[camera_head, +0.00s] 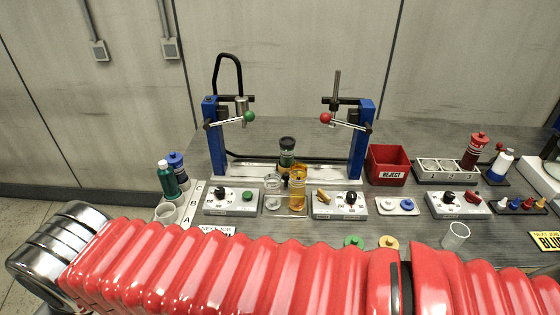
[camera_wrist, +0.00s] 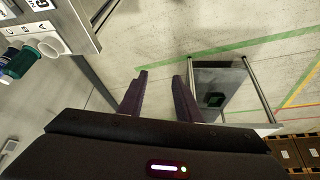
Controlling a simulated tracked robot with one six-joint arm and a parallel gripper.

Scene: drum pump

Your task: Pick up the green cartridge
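A green cartridge (camera_head: 167,180) stands upright at the left end of the bench, in front of a blue cartridge (camera_head: 178,167), on the rack marked A, B, C (camera_head: 190,207). A pale, empty-looking cup (camera_head: 167,213) is in front of it. In the wrist view, the green cartridge (camera_wrist: 20,64) is at the left edge beside the pale cup (camera_wrist: 48,46). My gripper (camera_wrist: 160,84) is open, with its two dark fingers apart and nothing between them. The fingers point over the floor, well right of the rack. My gripper is not visible in the head view.
My red-sleeved arm crosses the front of the bench. A blue-posted stand (camera_head: 212,150) is at the middle, with switch boxes (camera_head: 230,202) before it. A red reject bin (camera_head: 388,165) is to the right. In the wrist view, a metal-framed dark panel (camera_wrist: 220,85) is beyond the right finger.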

